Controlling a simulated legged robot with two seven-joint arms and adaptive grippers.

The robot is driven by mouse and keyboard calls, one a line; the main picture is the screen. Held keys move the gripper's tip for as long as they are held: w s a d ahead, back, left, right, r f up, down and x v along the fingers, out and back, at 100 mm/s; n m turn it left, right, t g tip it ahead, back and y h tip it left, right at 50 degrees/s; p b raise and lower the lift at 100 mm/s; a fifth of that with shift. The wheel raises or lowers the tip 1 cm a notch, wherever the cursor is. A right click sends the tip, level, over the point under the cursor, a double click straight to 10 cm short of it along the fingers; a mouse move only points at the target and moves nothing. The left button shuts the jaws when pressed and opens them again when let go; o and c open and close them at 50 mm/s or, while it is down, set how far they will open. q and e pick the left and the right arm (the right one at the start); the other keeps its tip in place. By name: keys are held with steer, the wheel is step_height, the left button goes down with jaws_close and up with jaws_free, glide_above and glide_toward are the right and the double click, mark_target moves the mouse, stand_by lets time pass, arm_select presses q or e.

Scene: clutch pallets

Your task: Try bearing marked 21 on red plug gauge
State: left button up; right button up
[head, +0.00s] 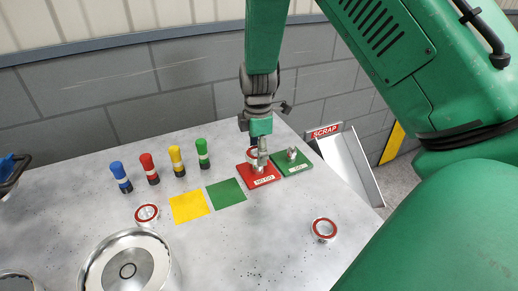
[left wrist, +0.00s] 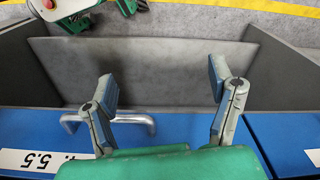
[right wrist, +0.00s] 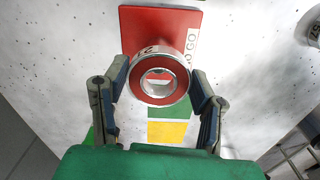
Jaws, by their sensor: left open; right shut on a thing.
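My right gripper (right wrist: 160,88) is shut on a bearing (right wrist: 177,88) with a red seal and a silver rim. Part of a mark like 21 shows on its rim. The bearing is over the red plug gauge (right wrist: 187,22), whose plate is labelled NO GO. In the head view my right gripper (head: 260,150) points down at the red plug gauge (head: 268,180), partly hiding the bearing. Red and something silvery show through the bore; I cannot tell whether the bearing is around the plug or above it. My left gripper (left wrist: 165,90) is open and empty.
Beside the red gauge stands a green gauge (head: 302,167). Two more bearings (head: 147,212) (head: 324,236) lie on the table. Yellow (head: 189,206) and green (head: 226,193) squares, several coloured markers (head: 176,160) and a scrap chute (head: 350,168) are around. A blue drawer front (left wrist: 30,128) lies below my left gripper.

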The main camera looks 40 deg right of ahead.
steer(key=shift+d, duration=0.1)
steer(key=shift+d+f, duration=0.15)
steer(key=shift+d, duration=0.6)
steer(key=shift+s+d+f, duration=0.1)
steer(key=shift+d+f, duration=0.05)
steer(key=shift+d, duration=0.3)
steer(key=shift+a, duration=0.35)
steer(key=shift+a+r, duration=0.2)
steer(key=shift+a, duration=0.35)
steer(key=shift+a+r, duration=0.15)
steer(key=shift+a, duration=0.35)
steer(key=shift+d+f+p, duration=0.2)
steer(key=shift+d+p, duration=0.15)
steer(key=shift+d, duration=0.1)
steer(key=shift+a, duration=0.2)
steer(key=shift+a+r, duration=0.2)
steer(key=shift+a, duration=0.5)
steer(key=shift+d+f, duration=0.25)
steer(key=shift+d, duration=0.5)
arm_select(q)
steer(key=shift+d+r, duration=0.6)
